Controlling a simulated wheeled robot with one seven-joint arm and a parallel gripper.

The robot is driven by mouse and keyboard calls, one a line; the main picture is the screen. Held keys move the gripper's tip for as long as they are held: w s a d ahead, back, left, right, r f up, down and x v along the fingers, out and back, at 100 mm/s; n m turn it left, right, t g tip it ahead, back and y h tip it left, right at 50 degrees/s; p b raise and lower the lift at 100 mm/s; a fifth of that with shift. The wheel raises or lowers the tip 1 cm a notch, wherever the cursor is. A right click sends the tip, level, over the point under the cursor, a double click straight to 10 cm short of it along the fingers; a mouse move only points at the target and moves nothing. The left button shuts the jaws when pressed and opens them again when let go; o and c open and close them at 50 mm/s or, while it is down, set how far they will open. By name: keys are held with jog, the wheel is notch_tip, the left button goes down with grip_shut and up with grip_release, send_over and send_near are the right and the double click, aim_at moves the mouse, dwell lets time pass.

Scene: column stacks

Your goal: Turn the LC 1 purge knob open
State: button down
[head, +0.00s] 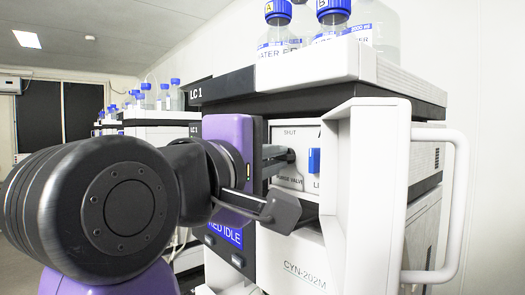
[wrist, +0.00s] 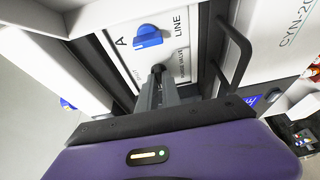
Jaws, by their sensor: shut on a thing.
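The LC 1 (head: 196,94) unit stands in front of me, with a pale valve panel on its face. The small dark purge knob (wrist: 158,69) sits on this panel beside the words PURGE VALVE. The head view shows SHUT printed above it. My gripper (wrist: 157,80) reaches straight in to the panel, its grey fingers close together and shut on the knob. In the head view my gripper (head: 282,154) meets the panel from the left. The fingers hide much of the knob, and I cannot tell which way it points.
A blue knob (wrist: 149,36) marked LINE is close by on the same panel. A dark handle-like bar (wrist: 238,48) sticks out beside the panel. A white open door or frame (head: 366,190) with a handle stands at the right. Blue-capped bottles (head: 333,15) stand on top.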

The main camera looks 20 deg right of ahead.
jog(key=shift+d, duration=0.1)
dwell(0.3)
jog(key=c, duration=1.5)
grip_release()
jog(key=shift+c, duration=0.2)
jog(key=b+v, duration=0.2)
jog(key=v, duration=0.5)
jog(key=shift+s+a, duration=0.2)
jog(key=shift+a, duration=0.1)
